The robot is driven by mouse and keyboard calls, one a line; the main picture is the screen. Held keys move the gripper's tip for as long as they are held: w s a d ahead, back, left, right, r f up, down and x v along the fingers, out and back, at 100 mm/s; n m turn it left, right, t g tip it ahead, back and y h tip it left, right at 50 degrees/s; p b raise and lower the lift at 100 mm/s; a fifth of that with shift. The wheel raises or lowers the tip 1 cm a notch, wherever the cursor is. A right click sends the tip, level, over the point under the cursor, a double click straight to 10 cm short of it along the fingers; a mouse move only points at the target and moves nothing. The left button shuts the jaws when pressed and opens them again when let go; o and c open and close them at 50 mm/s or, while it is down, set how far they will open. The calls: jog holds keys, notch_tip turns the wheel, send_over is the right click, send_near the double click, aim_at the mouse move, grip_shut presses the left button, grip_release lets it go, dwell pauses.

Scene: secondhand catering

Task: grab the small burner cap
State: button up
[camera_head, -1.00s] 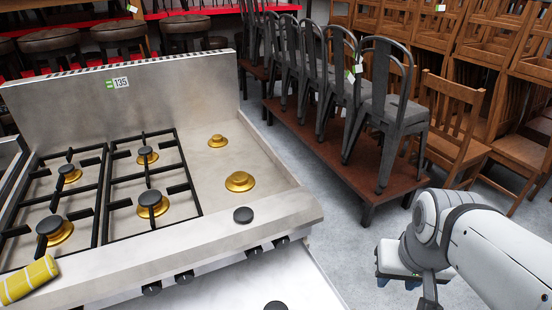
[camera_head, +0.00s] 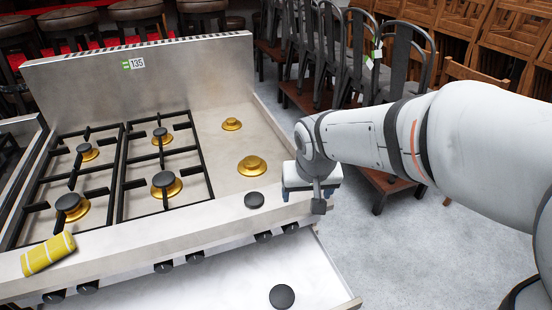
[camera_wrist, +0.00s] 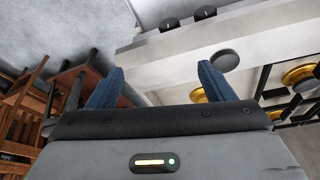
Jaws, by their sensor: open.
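Two loose dark round caps are in the head view. One burner cap (camera_head: 254,200) lies flat on the stove's front ledge, right of the grates. The other cap (camera_head: 281,296) lies on the pale surface below the stove front; I cannot tell for certain which is smaller. The ledge cap also shows in the wrist view (camera_wrist: 225,60), just beyond the right finger. My gripper (camera_wrist: 160,67) is open and empty, its blue fingers spread. In the head view it hangs by the stove's right front corner, right of the ledge cap, fingers partly hidden.
Two brass burners (camera_head: 251,166) without caps sit on the stove's bare right side. Black grates (camera_head: 120,190) with capped burners fill the left. A yellow striped cloth (camera_head: 48,253) lies at the front left. Grey chairs (camera_head: 402,60) stand behind on the right.

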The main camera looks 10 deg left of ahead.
jog(key=n+y, duration=0.1)
send_near(255, 199)
jog(key=shift+a+f+n, duration=0.3)
jog(key=shift+a+f, duration=0.05)
jog(key=shift+f, duration=0.25)
jog(key=x, duration=0.3)
jog(key=p+x, duration=0.1)
jog(key=x, duration=0.3)
jog(key=shift+w+d, duration=0.15)
jog(key=shift+d, duration=0.05)
jog(key=shift+r, duration=0.1)
jog(key=c, duration=1.2)
jog(key=shift+o, duration=0.2)
